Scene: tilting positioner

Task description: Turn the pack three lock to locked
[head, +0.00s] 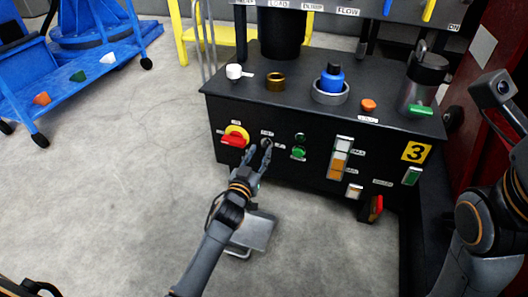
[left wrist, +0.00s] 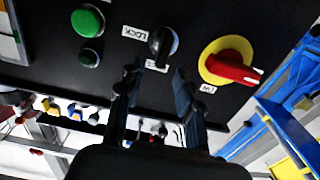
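The pack three lock (head: 266,143) is a small dark rotary knob on the black front panel of the station marked 3, between the red-and-yellow switch and the green buttons. In the left wrist view the lock (left wrist: 163,42) has a dark handle, with a LOCK label beside it and another label, partly hidden, below. My left gripper (head: 259,156) is just in front of the knob. In the left wrist view its two fingers (left wrist: 155,82) are apart, with nothing between them, and the knob lies just beyond their tips. My right gripper is out of view.
A red handle on a yellow disc (head: 236,136) sits close beside the lock; it also shows in the left wrist view (left wrist: 229,64). Green buttons (head: 299,152) are on the other side. A grey pedal-like plate (head: 255,232) lies on the floor below. A blue cart (head: 70,75) stands left.

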